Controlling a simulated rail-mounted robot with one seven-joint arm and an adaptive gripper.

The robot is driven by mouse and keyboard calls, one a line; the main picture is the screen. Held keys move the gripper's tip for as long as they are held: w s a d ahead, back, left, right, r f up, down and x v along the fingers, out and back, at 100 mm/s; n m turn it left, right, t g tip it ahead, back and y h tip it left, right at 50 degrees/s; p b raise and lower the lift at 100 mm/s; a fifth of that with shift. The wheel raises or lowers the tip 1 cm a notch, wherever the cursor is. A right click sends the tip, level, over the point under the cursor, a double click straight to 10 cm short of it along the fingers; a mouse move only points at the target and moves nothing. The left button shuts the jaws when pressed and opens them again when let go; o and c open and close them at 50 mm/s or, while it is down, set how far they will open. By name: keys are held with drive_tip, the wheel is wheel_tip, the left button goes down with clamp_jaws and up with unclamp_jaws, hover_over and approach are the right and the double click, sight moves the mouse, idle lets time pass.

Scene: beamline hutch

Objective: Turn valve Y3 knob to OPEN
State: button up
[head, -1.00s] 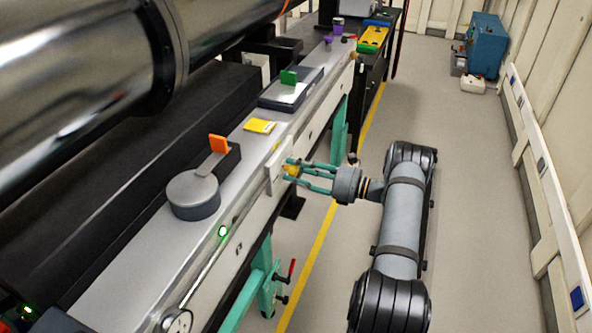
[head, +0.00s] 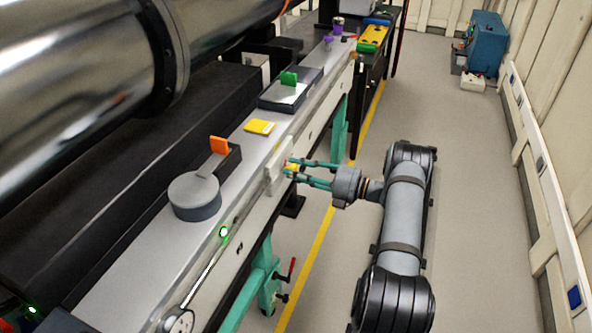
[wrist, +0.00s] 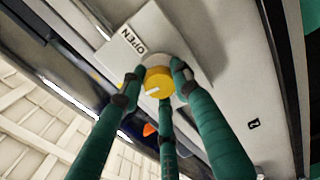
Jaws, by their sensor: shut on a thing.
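The valve knob (wrist: 159,80) is yellow with a short white mark on its face. It sits on a pale plate (wrist: 178,32) with the word OPEN printed near one edge. In the wrist view the white mark lies on the knob's lower left part, and OPEN is up and to the left. My gripper (head: 289,168) has teal fingers, closed around the knob at the front side of the long bench. In the head view the knob is a small yellow patch (head: 293,168), partly hidden by the fingers. No Y3 label is readable.
The grey bench (head: 135,262) carries a round grey device with an orange flag (head: 219,145), a yellow card (head: 259,127) and a box with a green tab (head: 289,78). A red-handled clamp (head: 291,267) sticks out below.

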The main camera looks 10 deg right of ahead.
drive_tip(key=m, duration=0.4)
drive_tip(key=shift+m, duration=0.3)
drive_tip(key=m, duration=0.3)
drive_tip(key=shift+m+p, duration=0.3)
drive_tip(key=shift+p, duration=0.1)
drive_tip(key=m, duration=0.3)
drive_tip(key=shift+m, duration=0.3)
drive_tip(key=shift+m+p, duration=0.3)
drive_tip(key=shift+m, duration=1.6)
drive_tip(key=o, duration=1.2)
drive_tip(key=shift+c, duration=0.2)
